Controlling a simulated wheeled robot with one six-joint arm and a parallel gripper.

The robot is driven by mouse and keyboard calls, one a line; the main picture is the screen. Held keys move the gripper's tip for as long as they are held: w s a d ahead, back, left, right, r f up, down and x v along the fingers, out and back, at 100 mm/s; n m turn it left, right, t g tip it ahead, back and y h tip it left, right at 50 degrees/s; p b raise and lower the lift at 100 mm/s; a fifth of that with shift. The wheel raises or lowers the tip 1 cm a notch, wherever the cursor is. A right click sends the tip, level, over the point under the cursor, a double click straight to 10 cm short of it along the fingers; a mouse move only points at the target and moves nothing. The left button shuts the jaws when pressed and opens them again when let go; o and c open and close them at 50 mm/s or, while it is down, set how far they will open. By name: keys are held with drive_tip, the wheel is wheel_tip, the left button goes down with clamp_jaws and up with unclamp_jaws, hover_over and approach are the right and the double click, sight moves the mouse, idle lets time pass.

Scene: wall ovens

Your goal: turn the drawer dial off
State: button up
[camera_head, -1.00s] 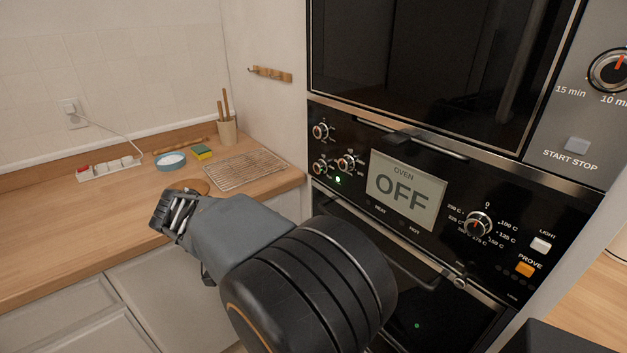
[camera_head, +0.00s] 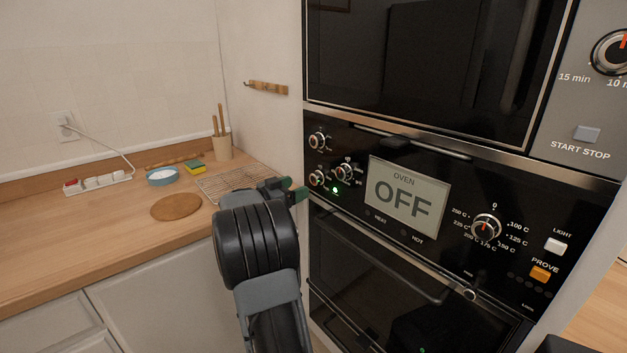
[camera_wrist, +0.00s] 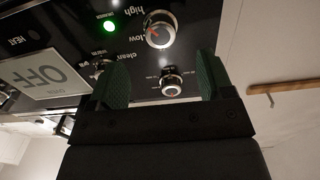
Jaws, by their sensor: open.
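Three small dials sit at the left end of the black oven panel: an upper dial (camera_head: 319,140), a lower-left dial (camera_head: 317,177) and a lower-right dial (camera_head: 345,172). I cannot tell for sure which is the drawer dial. My gripper (camera_head: 292,188) is open, with green-padded fingers, just left of the lower-left dial. In the wrist view, a dial marked "high" and "low" (camera_wrist: 160,31) shows beyond the fingertips, with a reddish pointer. A smaller-looking dial (camera_wrist: 172,82) shows between the fingers (camera_wrist: 164,75). Nothing is held.
A green light (camera_head: 335,189) glows beside the lower dials. The oven display (camera_head: 405,193) reads OFF. A horizontal oven handle (camera_head: 375,262) juts out below the panel. The wooden counter (camera_head: 100,235) with a wire rack (camera_head: 225,186) lies left.

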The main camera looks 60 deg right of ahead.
sight(313, 180)
drive_tip(key=p+x, duration=0.1)
drive_tip(key=x, duration=0.6)
drive_tip(key=shift+d, duration=0.3)
drive_tip(key=c, duration=0.9)
